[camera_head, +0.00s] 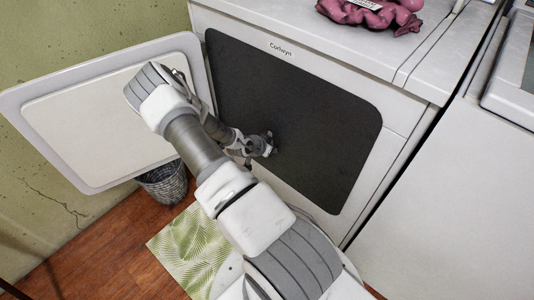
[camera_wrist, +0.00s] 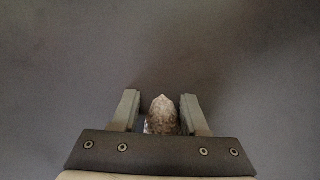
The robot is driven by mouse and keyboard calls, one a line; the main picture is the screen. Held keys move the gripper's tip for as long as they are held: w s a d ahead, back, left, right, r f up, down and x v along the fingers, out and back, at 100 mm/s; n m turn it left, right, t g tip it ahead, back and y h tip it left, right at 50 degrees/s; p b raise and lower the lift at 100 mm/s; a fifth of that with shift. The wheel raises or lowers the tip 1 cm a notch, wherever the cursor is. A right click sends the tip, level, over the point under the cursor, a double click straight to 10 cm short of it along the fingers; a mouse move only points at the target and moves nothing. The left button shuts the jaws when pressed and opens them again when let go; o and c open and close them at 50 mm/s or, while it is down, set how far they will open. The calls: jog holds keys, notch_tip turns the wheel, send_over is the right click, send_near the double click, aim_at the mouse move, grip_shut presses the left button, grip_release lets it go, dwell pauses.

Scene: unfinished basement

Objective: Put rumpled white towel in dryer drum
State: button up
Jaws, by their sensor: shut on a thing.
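The dryer (camera_head: 400,120) stands with its door (camera_head: 95,125) swung open to the left. Its opening shows as a wide dark area (camera_head: 310,110), and no drum detail can be made out inside. My gripper (camera_head: 268,146) is at this dark opening, left of its middle. In the wrist view my gripper (camera_wrist: 160,98) is shut on a small bunched, mottled grey-brown piece, which I take to be the rumpled white towel (camera_wrist: 163,115) in shadow. It is narrow and peaked between the fingers. Most of it is hidden, and the surface beyond is plain dark grey.
A pink-purple cloth bundle (camera_head: 370,14) lies on top of the dryer. A dark woven basket (camera_head: 165,183) stands on the floor under the open door. A green leaf-patterned mat (camera_head: 190,245) lies in front. Another white appliance (camera_head: 450,200) is at the right.

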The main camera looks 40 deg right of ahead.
aim_at(273, 126)
jog(key=w+d, duration=0.1)
jog(key=d, duration=1)
jog(key=shift+d, duration=0.25)
jog(key=o, duration=1.1)
jog(key=shift+o, duration=0.2)
jog(key=p+v, duration=0.6)
jog(key=v, duration=1.1)
jog(key=shift+r, duration=0.1)
jog(key=shift+a, duration=0.2)
